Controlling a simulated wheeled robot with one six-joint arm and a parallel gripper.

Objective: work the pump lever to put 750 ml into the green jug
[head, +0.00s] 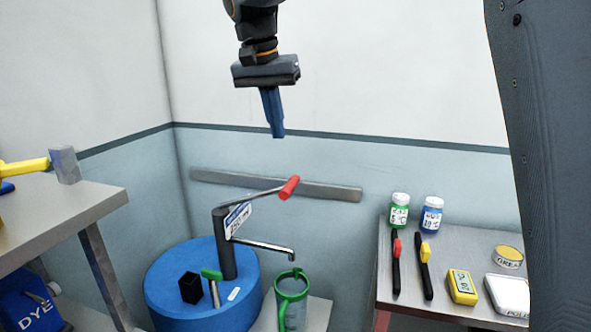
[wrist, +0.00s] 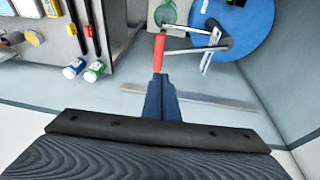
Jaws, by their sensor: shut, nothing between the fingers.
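The pump (head: 227,245) stands upright on a blue drum, with a labelled plate on its side. Its lever ends in a red grip (head: 289,188), raised up and to the right. The spout (head: 265,246) reaches right toward the green jug (head: 291,297), which stands on a grey stand. My gripper (head: 278,136) is shut and empty, pointing down in the air above the red grip. In the wrist view the shut fingers (wrist: 161,80) appear just below the red grip (wrist: 159,52) in the picture; I cannot tell whether they touch. The jug's level is not readable.
The blue drum (head: 160,300) also carries a black cup (head: 190,288) and a green-handled tool (head: 212,280). A right table (head: 450,245) holds bottles, tools and a yellow meter (head: 462,287). A left bench (head: 60,215) stands nearby. A grey rail (head: 330,190) runs along the back wall.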

